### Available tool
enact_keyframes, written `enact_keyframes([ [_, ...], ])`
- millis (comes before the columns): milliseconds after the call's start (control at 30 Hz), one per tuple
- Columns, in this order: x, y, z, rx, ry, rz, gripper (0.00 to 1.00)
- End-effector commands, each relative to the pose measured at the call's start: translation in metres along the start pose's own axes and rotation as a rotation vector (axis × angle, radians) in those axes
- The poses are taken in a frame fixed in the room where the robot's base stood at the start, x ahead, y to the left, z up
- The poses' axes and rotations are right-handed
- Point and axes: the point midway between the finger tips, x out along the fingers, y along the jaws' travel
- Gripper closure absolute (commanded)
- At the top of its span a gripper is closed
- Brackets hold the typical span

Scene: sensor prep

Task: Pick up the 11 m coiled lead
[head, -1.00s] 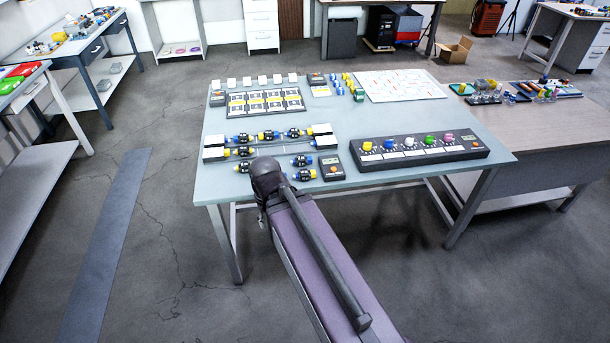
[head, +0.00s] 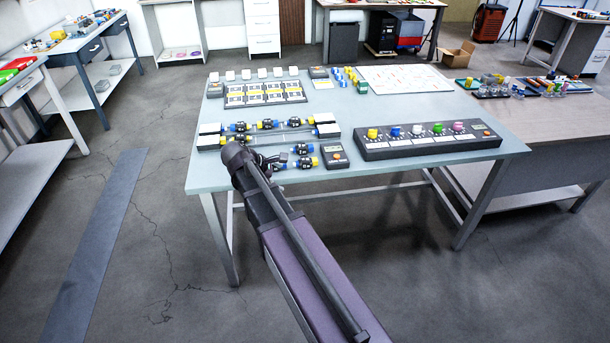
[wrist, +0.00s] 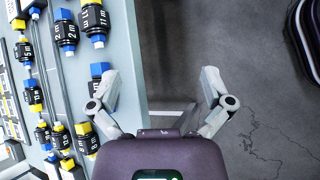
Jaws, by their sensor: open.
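The 11 m coiled lead (wrist: 93,20) is a black labelled body with a yellow end and a blue end. In the wrist view it lies at the top, near the table's edge. In the head view it appears to be the front right lead (head: 305,162), though the label is unreadable there. My gripper (wrist: 159,80) is open and empty. Its fingers straddle the table's front edge, below and to the right of the 11 m lead in the wrist view. The left finger partly hides another lead with a blue end (wrist: 100,69).
A 2 m lead (wrist: 66,30) lies close beside the 11 m lead, and several others crowd the table's left. Floor (wrist: 205,35) is clear beyond the edge.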

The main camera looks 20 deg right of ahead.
Motion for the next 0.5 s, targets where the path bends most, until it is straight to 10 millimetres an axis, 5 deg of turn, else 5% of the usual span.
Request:
enact_keyframes([
  [33, 0.013, 0.013, -0.016, -0.078, -0.046, 0.033, 0.0],
  [200, 0.023, 0.047, -0.031, -0.334, -0.21, 0.116, 0.0],
  [500, 0.023, 0.079, -0.041, -0.581, -0.393, 0.158, 0.0],
])
